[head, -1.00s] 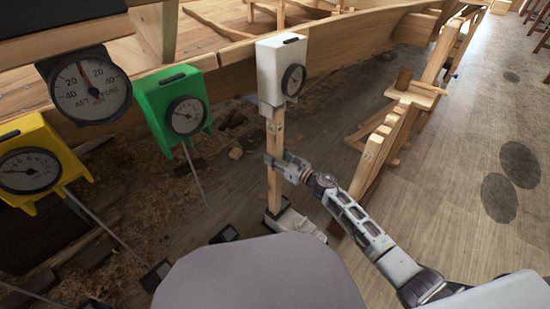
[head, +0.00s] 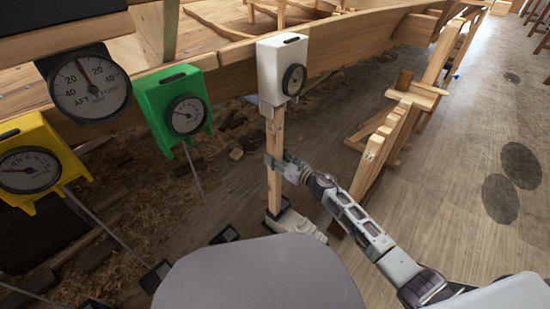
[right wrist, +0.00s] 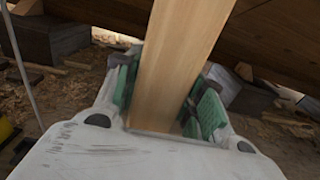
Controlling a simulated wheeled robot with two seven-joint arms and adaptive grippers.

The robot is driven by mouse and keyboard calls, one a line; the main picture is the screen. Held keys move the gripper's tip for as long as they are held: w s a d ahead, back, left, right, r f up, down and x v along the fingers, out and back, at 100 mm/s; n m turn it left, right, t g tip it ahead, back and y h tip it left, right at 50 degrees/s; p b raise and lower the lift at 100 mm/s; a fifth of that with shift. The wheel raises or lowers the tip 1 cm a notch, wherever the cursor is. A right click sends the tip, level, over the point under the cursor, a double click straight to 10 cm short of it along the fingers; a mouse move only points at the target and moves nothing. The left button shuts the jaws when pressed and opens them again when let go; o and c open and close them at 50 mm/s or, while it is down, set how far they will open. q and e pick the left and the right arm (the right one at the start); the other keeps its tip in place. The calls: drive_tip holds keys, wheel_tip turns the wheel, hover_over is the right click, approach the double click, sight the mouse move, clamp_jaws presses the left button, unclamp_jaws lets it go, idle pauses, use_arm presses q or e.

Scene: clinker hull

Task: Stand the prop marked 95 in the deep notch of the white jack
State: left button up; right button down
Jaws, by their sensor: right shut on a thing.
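The white jack (head: 281,66) is a white box with a round dial, at the hull's side in the head view. A light wooden prop (head: 275,185) stands about upright below it. The prop's top meets the jack's underside, but I cannot tell how far it sits in the notch. Its lower end is at a dark block (head: 277,207) on the ground. The mark on the prop is too small to read. My right gripper (head: 274,162) is shut on the prop around mid-height. In the right wrist view the prop (right wrist: 180,65) runs between the green-padded fingers. My left gripper is out of view.
A green jack (head: 170,95) and a yellow jack (head: 35,160) with dials stand to the left, with thin rods below. A black dial gauge (head: 88,88) hangs at upper left. A wooden rack (head: 375,150) stands close to the right of my arm.

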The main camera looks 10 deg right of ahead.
drive_tip(key=c, duration=0.8)
unclamp_jaws()
drive_tip(key=shift+f, duration=0.15)
drive_tip(key=shift+v, duration=6)
drive_tip(key=shift+s+d, duration=0.1)
drive_tip(key=shift+v, duration=2.2)
drive_tip(key=shift+s+d, duration=0.1)
drive_tip(key=shift+s+d, duration=0.1)
drive_tip(key=shift+s, duration=0.05)
